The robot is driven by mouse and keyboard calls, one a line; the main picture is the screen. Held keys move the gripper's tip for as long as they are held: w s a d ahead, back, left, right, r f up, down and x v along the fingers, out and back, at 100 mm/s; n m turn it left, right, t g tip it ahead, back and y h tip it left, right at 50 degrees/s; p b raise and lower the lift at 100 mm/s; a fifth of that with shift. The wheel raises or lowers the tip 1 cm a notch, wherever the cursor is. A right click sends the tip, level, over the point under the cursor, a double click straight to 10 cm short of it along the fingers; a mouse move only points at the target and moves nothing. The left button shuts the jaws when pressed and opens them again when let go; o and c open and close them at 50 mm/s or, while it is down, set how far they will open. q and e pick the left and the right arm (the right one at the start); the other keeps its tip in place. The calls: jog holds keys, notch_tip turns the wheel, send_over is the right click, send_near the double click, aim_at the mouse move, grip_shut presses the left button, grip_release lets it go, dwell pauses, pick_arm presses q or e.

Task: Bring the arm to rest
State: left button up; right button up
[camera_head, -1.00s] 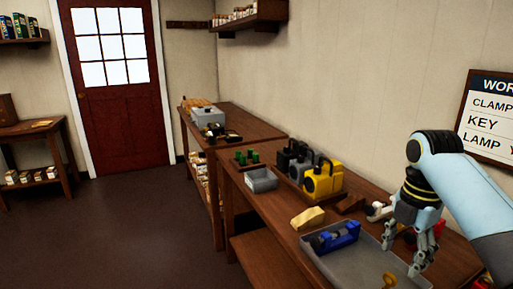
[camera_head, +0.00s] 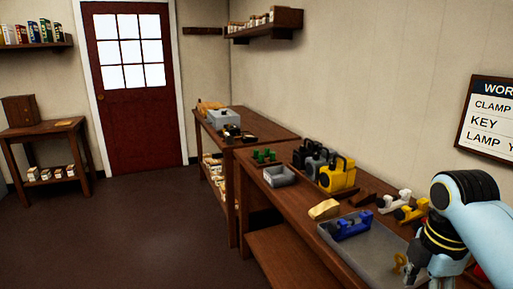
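My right arm comes in at the lower right of the head view. Its gripper (camera_head: 440,279) is over the near end of the workbench (camera_head: 268,215), beside the grey tray (camera_head: 375,258). The fingers are partly cut off by the lower picture edge, so their opening is unclear. A blue clamp-like object (camera_head: 351,225) lies in the tray. A small yellow key-like object (camera_head: 399,262) is in the tray just left of the gripper. My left gripper is not in view.
Yellow (camera_head: 338,174), grey and black lamp-like objects stand on the bench. White (camera_head: 394,201) and yellow (camera_head: 411,211) objects lie behind the tray. A sign (camera_head: 492,125) hangs on the right wall. Open floor (camera_head: 150,220) lies left of the bench.

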jog(key=s+a+r+m+t, duration=0.1)
jog(key=s+m+t, duration=0.1)
jog(key=s+m, duration=0.8)
jog(key=s+a+r+m+t, duration=0.1)
jog(key=s+a+r+m, duration=0.1)
jog(key=s+m, duration=0.7)
jog(key=s+d+f+n+g+b, duration=0.2)
jog(key=f+b, duration=0.8)
jog(key=f, duration=2.6)
pick_arm(q)
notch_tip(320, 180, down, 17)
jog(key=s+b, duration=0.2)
jog(key=b, duration=0.5)
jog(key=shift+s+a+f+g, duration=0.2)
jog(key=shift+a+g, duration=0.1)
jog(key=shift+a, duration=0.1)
pick_arm(e)
jog(key=s+d+f, duration=0.1)
jog(key=s+f, duration=2)
jog(key=f, duration=0.2)
jog(key=shift+d+m+g, duration=0.3)
jog(key=shift+d, duration=0.1)
